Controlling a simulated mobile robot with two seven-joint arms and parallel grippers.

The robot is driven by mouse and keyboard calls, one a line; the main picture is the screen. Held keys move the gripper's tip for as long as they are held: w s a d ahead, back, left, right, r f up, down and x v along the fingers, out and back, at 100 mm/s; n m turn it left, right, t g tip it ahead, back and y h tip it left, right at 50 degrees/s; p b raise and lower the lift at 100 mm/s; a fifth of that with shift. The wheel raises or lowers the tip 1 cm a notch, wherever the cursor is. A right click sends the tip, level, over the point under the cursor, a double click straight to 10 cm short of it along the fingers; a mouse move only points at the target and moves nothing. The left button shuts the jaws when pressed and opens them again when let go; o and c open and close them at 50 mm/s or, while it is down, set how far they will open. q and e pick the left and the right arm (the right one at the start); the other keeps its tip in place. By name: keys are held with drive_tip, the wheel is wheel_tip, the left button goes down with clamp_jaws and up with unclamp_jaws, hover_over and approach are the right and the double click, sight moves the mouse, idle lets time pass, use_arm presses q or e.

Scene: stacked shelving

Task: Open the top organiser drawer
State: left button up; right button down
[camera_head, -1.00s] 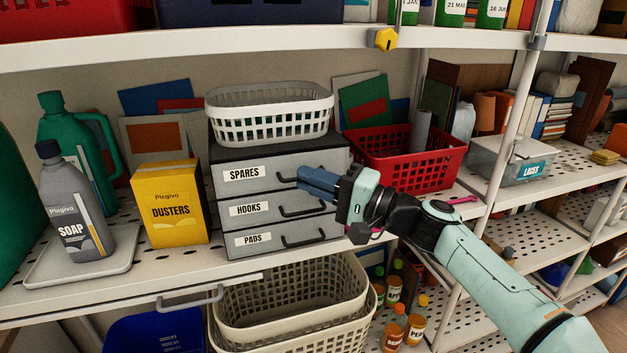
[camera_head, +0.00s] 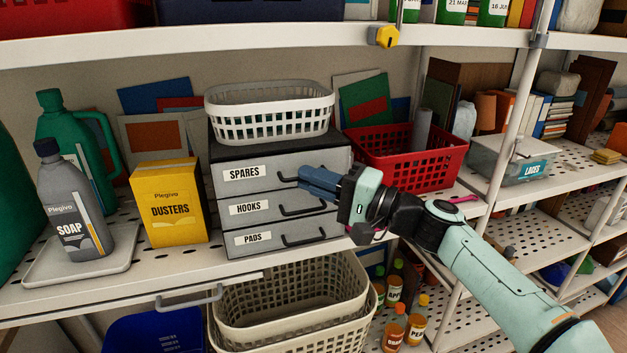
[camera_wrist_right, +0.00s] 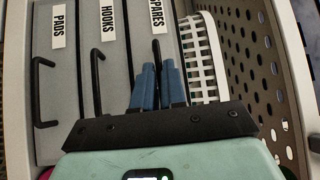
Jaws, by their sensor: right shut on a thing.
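The grey organiser (camera_head: 216,205) stands on the shelf with three drawers labelled SPARES, HOOKS and PADS from top to bottom. The top drawer, SPARES (camera_head: 262,172), looks flush with the drawers below. My right gripper (camera_head: 302,180) reaches in from the right, its blue fingers at the top drawer's black handle. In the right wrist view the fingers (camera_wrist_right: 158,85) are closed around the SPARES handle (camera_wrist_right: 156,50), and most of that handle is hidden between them. The HOOKS handle (camera_wrist_right: 97,80) and PADS handle (camera_wrist_right: 40,90) are free. My left gripper is not in view.
A white basket (camera_head: 270,125) sits on top of the organiser. A yellow DUSTERS box (camera_head: 170,225) stands left of it, with a SOAP bottle (camera_head: 75,205) further left. A red basket (camera_head: 410,165) is behind my right gripper. Nested cream baskets (camera_head: 290,300) sit below.

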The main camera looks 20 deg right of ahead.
use_arm(q)
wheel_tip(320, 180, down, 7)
drive_tip(key=b, duration=0.7)
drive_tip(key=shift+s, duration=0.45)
use_arm(e)
drive_tip(key=s, duration=1.3)
drive_tip(key=shift+d, duration=0.25)
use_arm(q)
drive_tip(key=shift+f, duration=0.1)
use_arm(e)
drive_tip(key=c, duration=1.2)
unclamp_jaws()
drive_tip(key=shift+c, duration=0.2)
drive_tip(key=shift+s, duration=0.1)
use_arm(q)
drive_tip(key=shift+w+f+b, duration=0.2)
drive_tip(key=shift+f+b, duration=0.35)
drive_tip(key=shift+b, duration=0.15)
use_arm(e)
drive_tip(key=v, duration=1.3)
drive_tip(key=shift+d, duration=0.15)
